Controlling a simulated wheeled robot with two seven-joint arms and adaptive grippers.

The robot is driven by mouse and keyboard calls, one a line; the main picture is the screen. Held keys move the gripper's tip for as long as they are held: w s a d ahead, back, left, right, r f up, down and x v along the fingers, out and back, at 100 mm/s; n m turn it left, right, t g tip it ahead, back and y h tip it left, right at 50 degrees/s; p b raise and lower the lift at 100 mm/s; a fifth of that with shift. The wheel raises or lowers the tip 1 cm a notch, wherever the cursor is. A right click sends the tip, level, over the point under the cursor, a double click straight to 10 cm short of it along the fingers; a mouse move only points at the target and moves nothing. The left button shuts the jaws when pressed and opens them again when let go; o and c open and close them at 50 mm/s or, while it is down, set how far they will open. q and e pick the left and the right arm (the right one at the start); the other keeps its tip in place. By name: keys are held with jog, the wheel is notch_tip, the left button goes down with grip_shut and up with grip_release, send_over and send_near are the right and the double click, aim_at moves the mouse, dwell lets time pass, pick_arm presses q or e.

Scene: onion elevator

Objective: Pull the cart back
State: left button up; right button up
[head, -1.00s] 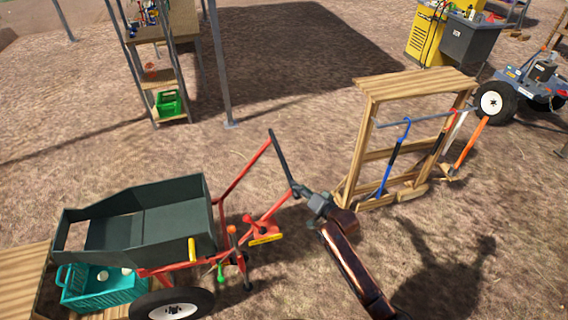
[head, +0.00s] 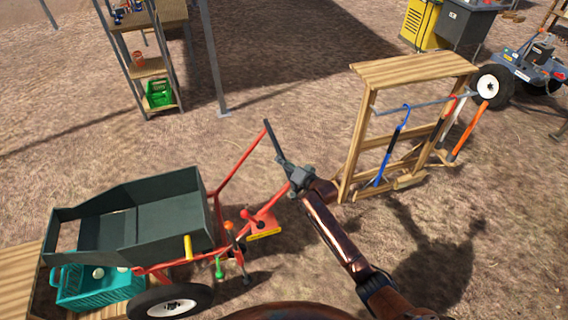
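The cart (head: 165,222) stands at the lower left in the head view, with a dark green open bed, red frame and black wheels. Its red handle (head: 241,160) rises to the right and ends in a black grip bar (head: 275,143). My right gripper (head: 291,170) is at the lower end of this bar, overlapping it in the picture. Its fingers are too small and dark to tell whether they are closed around the bar. My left gripper is not in view.
A teal basket (head: 98,291) with pale round items sits beside the cart on wooden boards (head: 22,272). A wooden tool rack (head: 412,69) stands right of my gripper. A shelf with a green crate (head: 160,93) is behind. Open ground lies between the cart and shelf.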

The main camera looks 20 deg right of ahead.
jog(key=shift+w, duration=0.15)
grip_shut()
dwell(0.4)
